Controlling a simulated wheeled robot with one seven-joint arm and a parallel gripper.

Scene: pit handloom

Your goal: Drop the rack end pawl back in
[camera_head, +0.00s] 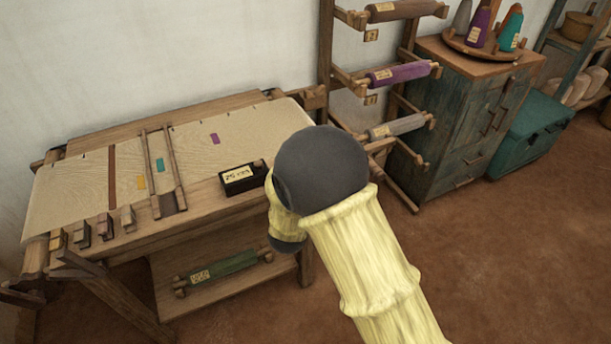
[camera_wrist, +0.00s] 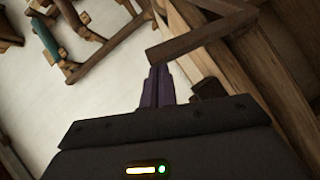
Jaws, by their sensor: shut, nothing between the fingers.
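My gripper (camera_wrist: 158,84) is shut and empty in the wrist view, its dark fingers together. A brown wooden bar (camera_wrist: 205,35) slants across just beyond the fingertips; I cannot tell whether it touches them or whether it is the pawl. A small dark block (camera_wrist: 208,88) sits right of the fingers, against pale wooden beams (camera_wrist: 255,65). In the head view my rounded dark arm joint and yellow sleeve hide the gripper and the table's right front corner. A wooden bracket (camera_head: 313,96) shows at the table's back right end. No pawl is clearly identifiable there.
The wooden table (camera_head: 205,193) carries cloth, several small blocks and a black labelled box (camera_head: 242,178). A rack of rolls (camera_head: 400,73) stands right of it, then a cabinet (camera_head: 462,120) and teal chest (camera_head: 530,135). Floor at right is clear.

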